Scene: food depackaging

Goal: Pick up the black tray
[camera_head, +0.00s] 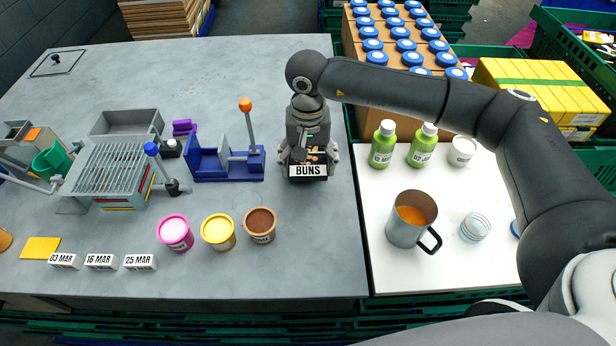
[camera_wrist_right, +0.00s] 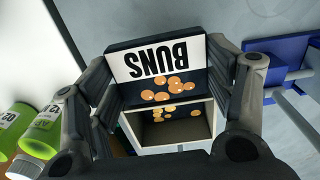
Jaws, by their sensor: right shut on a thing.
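The black tray (camera_head: 308,170), labelled BUNS, is on the grey table near its right edge in the head view. In the right wrist view the black tray (camera_wrist_right: 169,77) shows its white label upside down and round bun pictures, with a pale open compartment beside it. My right gripper (camera_head: 308,157) comes down over the tray, with a finger on each side. In the right wrist view my right gripper (camera_wrist_right: 168,95) is shut on the tray. Whether the tray touches the table is hard to tell. My left gripper is not seen.
A blue press (camera_head: 225,165) with an orange-knobbed lever stands left of the tray. Pink, yellow and brown tubs (camera_head: 260,225) stand in front-left. Green bottles (camera_head: 383,145) and a metal jug (camera_head: 411,222) stand on the white table at right. The grey table behind is clear.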

